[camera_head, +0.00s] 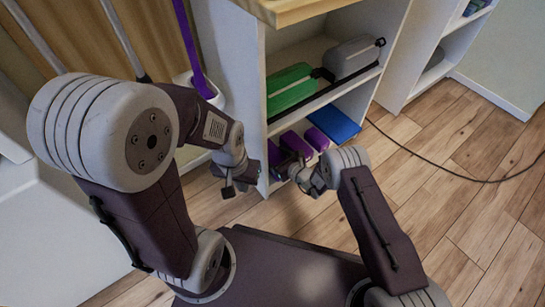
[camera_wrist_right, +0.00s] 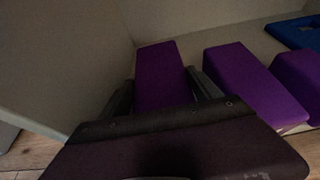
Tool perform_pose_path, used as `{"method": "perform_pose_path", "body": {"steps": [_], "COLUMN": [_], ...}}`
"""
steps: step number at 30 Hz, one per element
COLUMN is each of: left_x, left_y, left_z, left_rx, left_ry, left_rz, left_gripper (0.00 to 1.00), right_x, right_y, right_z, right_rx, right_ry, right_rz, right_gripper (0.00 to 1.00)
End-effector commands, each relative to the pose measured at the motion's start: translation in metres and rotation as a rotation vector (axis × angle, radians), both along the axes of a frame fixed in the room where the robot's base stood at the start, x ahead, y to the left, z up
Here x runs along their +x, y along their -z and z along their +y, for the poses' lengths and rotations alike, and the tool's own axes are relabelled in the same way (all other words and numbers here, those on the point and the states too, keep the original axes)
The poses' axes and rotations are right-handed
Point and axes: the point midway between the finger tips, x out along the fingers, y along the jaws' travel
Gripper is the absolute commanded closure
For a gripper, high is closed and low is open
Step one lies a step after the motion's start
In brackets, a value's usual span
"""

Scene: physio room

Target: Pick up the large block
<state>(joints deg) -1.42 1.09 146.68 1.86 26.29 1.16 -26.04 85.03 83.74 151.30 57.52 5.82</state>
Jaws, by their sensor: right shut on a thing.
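Several purple blocks sit on the low shelf. The leftmost purple block (camera_wrist_right: 160,72) lies between the two fingers of my right gripper (camera_wrist_right: 164,94), which is shut on it; it also shows at the shelf's left end in the head view (camera_head: 275,153). A second purple block (camera_wrist_right: 254,84) lies just to its right, apart from the gripper. A third purple block (camera_wrist_right: 299,77) is partly cut off by the right wrist view's edge. My left gripper (camera_head: 230,189) hangs in front of the shelf's left side wall, apart from the blocks; its finger gap is unclear.
A blue block (camera_head: 333,122) lies on the low shelf, right of the purple ones. The shelf above holds a green case (camera_head: 290,88) and a grey case (camera_head: 353,56). The shelf unit's side wall (camera_head: 232,75) stands close on the left. A cable (camera_head: 440,167) crosses the wooden floor.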

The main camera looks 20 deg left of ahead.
Motion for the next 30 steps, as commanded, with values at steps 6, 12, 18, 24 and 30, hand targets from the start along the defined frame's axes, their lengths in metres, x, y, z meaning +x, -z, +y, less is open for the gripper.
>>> {"method": "perform_pose_path", "body": {"steps": [6, 12, 18, 24, 30], "left_x": [0.0, 0.0, 0.0, 0.0, 0.0], "left_y": [-0.021, -0.059, -0.097, -0.122, -0.127], "left_z": [0.0, 0.0, 0.0, 0.0, 0.0], "left_rx": [0.0, 0.0, 0.0, 0.0, 0.0], "left_ry": [0.0, 0.0, 0.0, 0.0, 0.0], "left_rz": [0.0, 0.0, 0.0, 0.0, 0.0], "left_gripper": [1.0, 1.0, 1.0, 1.0, 1.0], "right_x": [0.0, -0.006, -0.028, -0.047, -0.054], "right_y": [-0.023, -0.059, -0.087, -0.106, -0.111], "right_z": [0.0, -0.014, -0.056, -0.09, -0.103], "right_rx": [0.001, -0.001, -0.001, 0.0, 0.001], "right_ry": [0.0, 0.004, 0.004, 0.003, 0.001], "right_rz": [-0.001, 0.003, 0.004, 0.002, -0.001], "right_gripper": [0.75, 0.75, 0.75, 0.75, 0.75]}}
